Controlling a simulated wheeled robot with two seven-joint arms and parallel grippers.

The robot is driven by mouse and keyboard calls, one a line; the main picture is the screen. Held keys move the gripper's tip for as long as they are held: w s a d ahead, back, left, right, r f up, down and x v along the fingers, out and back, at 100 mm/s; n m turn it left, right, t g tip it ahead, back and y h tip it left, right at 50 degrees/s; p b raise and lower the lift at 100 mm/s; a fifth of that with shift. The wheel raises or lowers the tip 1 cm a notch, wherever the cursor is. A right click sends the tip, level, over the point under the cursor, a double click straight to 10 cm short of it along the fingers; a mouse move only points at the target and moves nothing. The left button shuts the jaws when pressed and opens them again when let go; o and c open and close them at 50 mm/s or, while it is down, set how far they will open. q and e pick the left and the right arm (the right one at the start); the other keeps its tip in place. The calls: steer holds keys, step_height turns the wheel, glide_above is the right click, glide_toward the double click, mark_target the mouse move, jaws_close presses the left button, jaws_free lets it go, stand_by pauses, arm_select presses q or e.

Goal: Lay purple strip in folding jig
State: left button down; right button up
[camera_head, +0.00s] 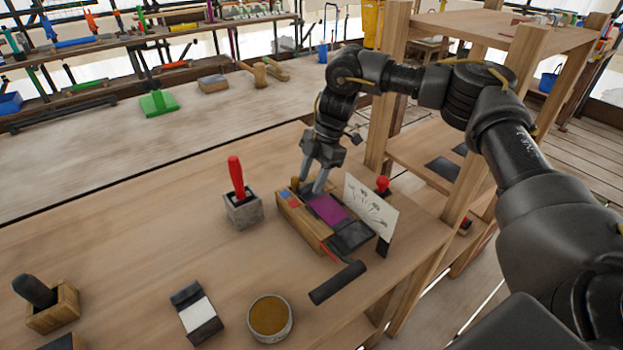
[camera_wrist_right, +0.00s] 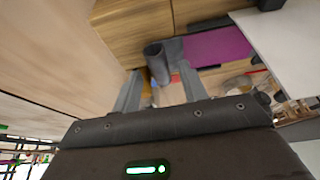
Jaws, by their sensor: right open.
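The purple strip (camera_head: 328,209) lies flat on the folding jig, beside its dark plate. In the right wrist view the strip (camera_wrist_right: 218,46) is to the right of the fingers. The folding jig (camera_head: 299,222) is a wooden block with dark plates and a black-handled lever (camera_head: 338,283) toward the front. My right gripper (camera_head: 318,180) is open just above the jig's far end, close to the strip but not closed on it. In the right wrist view, a dark grey cylinder (camera_wrist_right: 157,62) shows between the fingers of the gripper (camera_wrist_right: 160,88). My left gripper is out of view.
A card with drawings (camera_head: 370,208) stands upright just right of the jig, by a red knob (camera_head: 383,184). A red-handled tool (camera_head: 236,175) stands in a grey block (camera_head: 243,211) to the left. A round tin (camera_head: 270,318) and a black-and-white pad (camera_head: 197,313) are in front.

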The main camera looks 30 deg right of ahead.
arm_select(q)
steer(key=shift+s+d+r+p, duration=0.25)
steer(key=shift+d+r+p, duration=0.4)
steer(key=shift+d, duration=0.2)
arm_select(e)
steer(key=v, duration=1.1)
steer(key=shift+r, duration=0.4)
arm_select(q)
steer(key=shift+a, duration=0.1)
